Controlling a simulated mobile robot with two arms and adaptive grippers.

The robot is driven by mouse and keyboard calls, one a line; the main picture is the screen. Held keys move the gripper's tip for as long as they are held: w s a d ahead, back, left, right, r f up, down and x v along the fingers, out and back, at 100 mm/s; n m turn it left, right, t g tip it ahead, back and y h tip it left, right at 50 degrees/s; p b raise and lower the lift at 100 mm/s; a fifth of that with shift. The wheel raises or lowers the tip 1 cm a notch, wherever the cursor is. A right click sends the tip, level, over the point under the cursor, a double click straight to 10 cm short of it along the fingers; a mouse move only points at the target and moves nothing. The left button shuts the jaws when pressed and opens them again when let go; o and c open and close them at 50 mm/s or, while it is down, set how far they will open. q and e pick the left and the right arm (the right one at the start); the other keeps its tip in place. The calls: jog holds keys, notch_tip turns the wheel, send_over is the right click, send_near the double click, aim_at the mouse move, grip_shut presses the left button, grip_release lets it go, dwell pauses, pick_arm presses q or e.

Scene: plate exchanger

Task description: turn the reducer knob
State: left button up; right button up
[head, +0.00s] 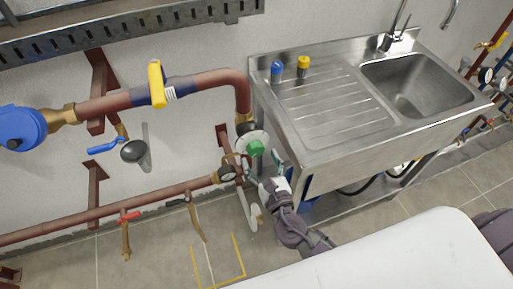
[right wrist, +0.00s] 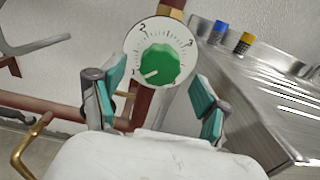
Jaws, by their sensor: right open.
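The reducer knob is a green ribbed knob (head: 255,147) in front of a white round dial, on the pipework left of the sink unit in the head view. In the right wrist view the green knob (right wrist: 159,65) sits on the dial (right wrist: 133,41) marked with numbers, and its white pointer line is near the 1. My right gripper (head: 269,173) is just below and right of the knob in the head view. In the right wrist view the right gripper (right wrist: 158,97) is open, with its teal fingers on either side below the knob and apart from it. My left gripper is not in view.
A black-knobbed lever (head: 133,152) hangs further left.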

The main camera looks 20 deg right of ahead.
aim_at(257, 153)
jog(key=shift+w, duration=1.65)
jog(key=c, duration=1.2)
jog(key=shift+o, duration=0.2)
